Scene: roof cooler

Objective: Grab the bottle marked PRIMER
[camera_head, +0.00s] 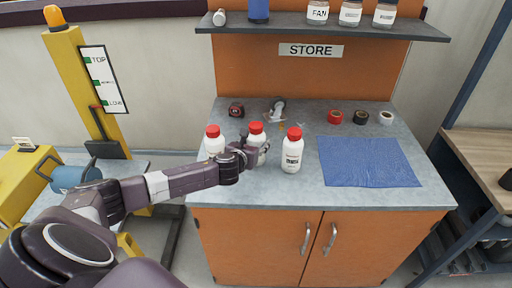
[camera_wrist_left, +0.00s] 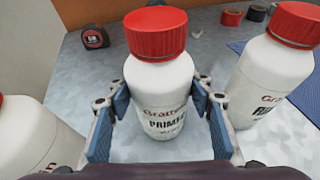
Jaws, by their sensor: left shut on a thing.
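Three white bottles with red caps stand in a row on the grey top of the store cabinet. The middle one is the PRIMER bottle (camera_head: 256,130); its label reads PRIMER in the left wrist view (camera_wrist_left: 160,85). My left gripper (camera_head: 255,155) is shut on this bottle, with blue finger pads on both sides of its body (camera_wrist_left: 160,122). The bottle stands upright. My right gripper is not in view.
A blue mat (camera_head: 370,162) lies right of the bottles. Behind are a tape measure (camera_head: 236,110), a metal item (camera_head: 278,110) and tape rolls (camera_head: 360,117). A shelf (camera_head: 330,30) with jars hangs above. Neighbouring bottles stand close on both sides.

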